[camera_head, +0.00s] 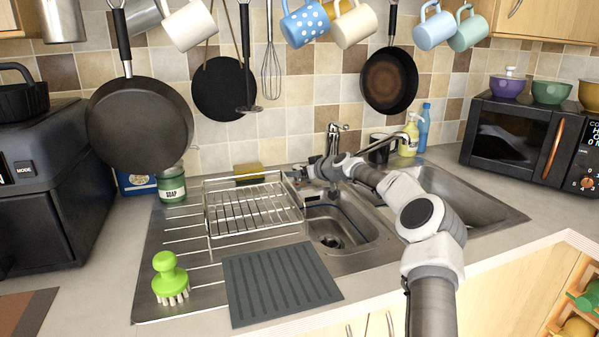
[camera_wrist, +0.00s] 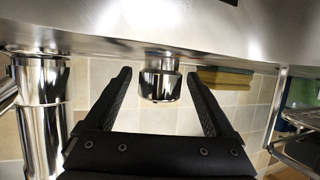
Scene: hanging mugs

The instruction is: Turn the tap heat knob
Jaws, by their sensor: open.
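The chrome tap (camera_head: 335,132) stands at the back of the sink in the head view, its spout reaching right. In the wrist view, which looks upside down, a short chrome knob (camera_wrist: 160,82) on the steel sink deck sits between the fingers of my gripper (camera_wrist: 159,75). A gap shows on each side of the knob, so the fingers appear not to touch it. A thick chrome column (camera_wrist: 42,110), apparently the tap body, stands to the left there. In the head view my gripper (camera_head: 306,172) is left of the tap, and I cannot make out the knob.
A wire dish rack (camera_head: 253,210) stands left of my gripper, with a sponge (camera_head: 248,172) behind it. The sink basin (camera_head: 340,228) is below my arm. Bottles (camera_head: 410,138) stand behind the spout. Pans and mugs hang on the wall above.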

